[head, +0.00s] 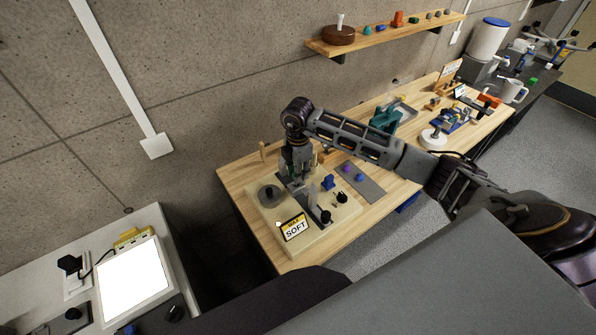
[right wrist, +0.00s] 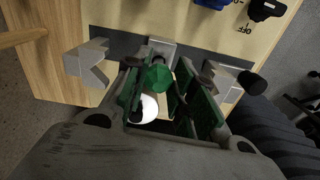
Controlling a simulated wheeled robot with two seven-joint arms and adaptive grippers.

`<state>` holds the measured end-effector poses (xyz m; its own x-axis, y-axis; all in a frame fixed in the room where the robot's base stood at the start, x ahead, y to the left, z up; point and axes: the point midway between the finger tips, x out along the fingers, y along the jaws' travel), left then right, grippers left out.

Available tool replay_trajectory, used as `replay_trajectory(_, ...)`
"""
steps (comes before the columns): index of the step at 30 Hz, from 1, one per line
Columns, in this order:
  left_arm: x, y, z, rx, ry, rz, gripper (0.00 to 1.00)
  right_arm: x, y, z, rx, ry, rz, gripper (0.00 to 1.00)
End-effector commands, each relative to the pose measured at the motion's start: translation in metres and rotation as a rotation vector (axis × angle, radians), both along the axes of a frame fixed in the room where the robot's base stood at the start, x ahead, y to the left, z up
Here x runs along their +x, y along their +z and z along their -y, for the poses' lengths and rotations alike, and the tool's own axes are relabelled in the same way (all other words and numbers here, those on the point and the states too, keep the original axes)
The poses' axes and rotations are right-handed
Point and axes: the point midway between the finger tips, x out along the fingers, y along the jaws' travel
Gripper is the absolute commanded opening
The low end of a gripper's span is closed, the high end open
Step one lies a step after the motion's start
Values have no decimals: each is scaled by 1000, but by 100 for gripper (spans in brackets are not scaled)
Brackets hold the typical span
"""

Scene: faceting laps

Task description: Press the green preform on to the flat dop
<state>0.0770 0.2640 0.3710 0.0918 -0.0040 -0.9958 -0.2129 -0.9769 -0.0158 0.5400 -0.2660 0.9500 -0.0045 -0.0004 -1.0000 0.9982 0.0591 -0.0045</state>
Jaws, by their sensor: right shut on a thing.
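My right gripper (head: 299,178) reaches down over the cream base plate (head: 262,222) on the wooden bench. In the right wrist view its green-lined fingers (right wrist: 163,88) are shut on the faceted green preform (right wrist: 158,77). A pale round disc (right wrist: 147,108) shows just below the preform in that view; I cannot tell whether it is part of the flat dop. The flat dop is not clearly visible, and the gripper hides the middle of the fixture in the head view. I cannot tell whether preform and dop touch. My left gripper is not in view.
Grey metal brackets (right wrist: 88,66) stand close around the fingers. The plate carries a round grey disc (head: 269,195), black knobs (head: 342,198) and a "WAX SOFT" sign (head: 294,228). A grey strip (head: 361,184) with coloured stones lies to the right. A shelf (head: 385,36) hangs above.

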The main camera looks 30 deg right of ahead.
Motion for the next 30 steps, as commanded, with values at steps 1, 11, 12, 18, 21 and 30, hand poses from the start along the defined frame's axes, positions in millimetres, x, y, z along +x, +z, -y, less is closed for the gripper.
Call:
replay_trajectory(1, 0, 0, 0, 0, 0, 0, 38, -1, -2, 0, -1, 0, -4, 8)
replay_trajectory(11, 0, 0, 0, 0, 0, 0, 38, -1, -1, 0, -1, 0, -3, 32)
replay_trajectory(12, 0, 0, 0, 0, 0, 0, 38, -1, -1, 0, -1, 0, -3, 37)
replay_trajectory(18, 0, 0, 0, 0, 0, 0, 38, 0, 0, 0, 0, 0, -1, 51)
replay_trajectory(21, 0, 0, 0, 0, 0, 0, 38, 0, 0, 0, 0, 0, -1, 51)
replay_trajectory(30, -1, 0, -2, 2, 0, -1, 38, 0, 5, 0, 0, 0, 1, 51)
